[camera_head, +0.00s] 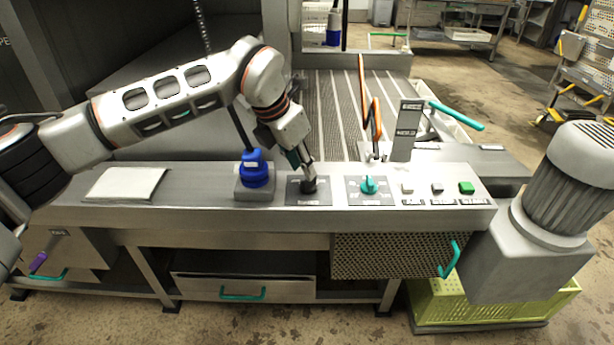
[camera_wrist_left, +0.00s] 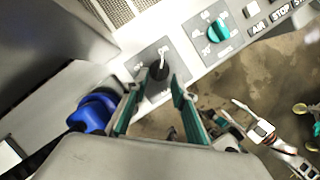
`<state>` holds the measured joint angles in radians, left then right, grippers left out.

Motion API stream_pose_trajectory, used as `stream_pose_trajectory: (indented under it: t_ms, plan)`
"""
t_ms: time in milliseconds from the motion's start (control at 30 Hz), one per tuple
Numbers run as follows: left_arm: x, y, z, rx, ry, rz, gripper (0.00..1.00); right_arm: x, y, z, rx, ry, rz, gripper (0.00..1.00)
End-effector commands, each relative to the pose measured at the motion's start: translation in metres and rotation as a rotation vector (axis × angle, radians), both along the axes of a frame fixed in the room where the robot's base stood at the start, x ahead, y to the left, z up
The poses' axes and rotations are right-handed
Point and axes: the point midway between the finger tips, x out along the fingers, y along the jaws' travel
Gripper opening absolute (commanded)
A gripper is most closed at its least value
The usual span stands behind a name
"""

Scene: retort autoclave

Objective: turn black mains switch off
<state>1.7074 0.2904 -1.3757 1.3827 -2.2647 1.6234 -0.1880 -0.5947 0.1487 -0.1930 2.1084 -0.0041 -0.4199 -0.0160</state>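The black mains switch (camera_head: 309,187) is a round knob on a dark square plate on the grey control panel (camera_head: 210,212). In the left wrist view, the black knob (camera_wrist_left: 158,71) has a pale pointer aimed at the upper label beside it; the lettering is too small to read surely. My left gripper (camera_head: 306,170) points down just over the switch and partly covers it. In the wrist view, its two teal fingers (camera_wrist_left: 156,88) are apart, with the knob just beyond their tips. Contact cannot be told.
Farther right are small buttons, including a green one (camera_head: 466,187). A pale pad (camera_head: 125,184) lies at the panel's left.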

Motion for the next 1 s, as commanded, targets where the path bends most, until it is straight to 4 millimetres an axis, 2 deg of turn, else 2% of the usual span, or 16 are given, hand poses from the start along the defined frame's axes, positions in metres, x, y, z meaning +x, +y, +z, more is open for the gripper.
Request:
stream_pose_trajectory:
  t_ms: [33, 200, 333, 567, 700, 1000]
  plan:
    - [0.002, -0.003, -0.014, -0.001, 0.008, 0.000, 0.26, -0.002, 0.001, -0.004, 0.001, 0.006, 0.000, 0.40]
    - [0.008, -0.010, -0.037, -0.001, 0.007, -0.001, 0.26, 0.001, 0.004, 0.000, 0.010, -0.005, 0.003, 0.40]
    - [0.011, -0.012, -0.043, -0.002, 0.003, -0.002, 0.26, 0.004, 0.006, 0.003, 0.013, -0.013, 0.005, 0.40]
    - [0.012, -0.013, -0.041, -0.002, 0.000, -0.002, 0.26, 0.005, 0.007, 0.007, 0.013, -0.020, 0.008, 0.40]
    - [0.012, -0.013, -0.042, -0.002, 0.001, -0.001, 0.00, 0.005, 0.006, 0.007, 0.009, -0.018, 0.010, 0.40]
    - [0.011, -0.013, -0.041, -0.001, 0.000, 0.009, 0.00, 0.004, 0.004, 0.004, 0.004, -0.013, 0.010, 0.40]
